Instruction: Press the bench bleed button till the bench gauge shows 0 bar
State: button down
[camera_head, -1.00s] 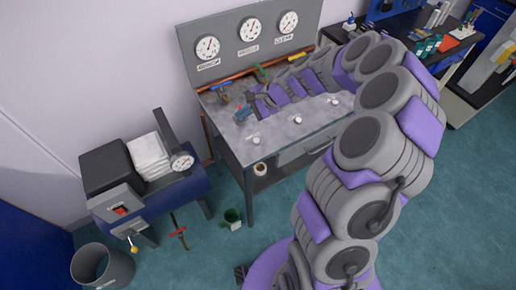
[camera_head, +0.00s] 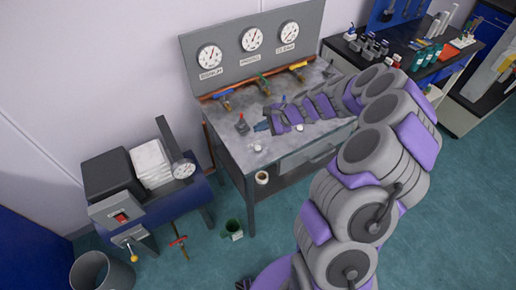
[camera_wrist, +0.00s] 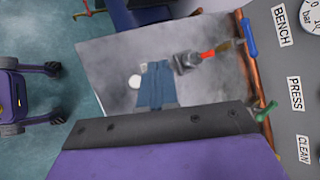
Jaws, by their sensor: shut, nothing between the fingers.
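The bench gauge (camera_head: 209,57) is the left dial on the grey panel; its reading is too small to make out. In the wrist view only an edge of that dial (camera_wrist: 312,14) shows, above the BENCH label (camera_wrist: 281,26). A white round button (camera_head: 257,147) stands at the bench top's front left, seemingly the bench bleed button. My gripper (camera_head: 262,127) is shut and empty, low over the bench behind that button. I cannot tell whether it touches the bench top.
A red-topped device (camera_head: 241,123) stands just behind my fingertips. Another white button (camera_head: 299,127) lies to the right. Valves with coloured handles (camera_head: 262,83) line the pipe behind. A mug (camera_head: 262,177) sits below the bench top. A blue table (camera_head: 180,196) stands left.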

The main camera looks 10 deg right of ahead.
jog(key=b, duration=0.4)
send_over(260, 148)
notch_tip(260, 148, down, 6)
jog(key=shift+s+r, duration=0.1)
jog(key=shift+f+b, duration=0.35)
jog(key=shift+f, duration=0.65)
jog(key=shift+d, duration=0.1)
jog(key=shift+f, duration=0.75)
dwell(1.5)
jog(key=shift+r, duration=0.1)
jog(key=shift+r+p, duration=0.6)
jog(key=shift+r, duration=0.15)
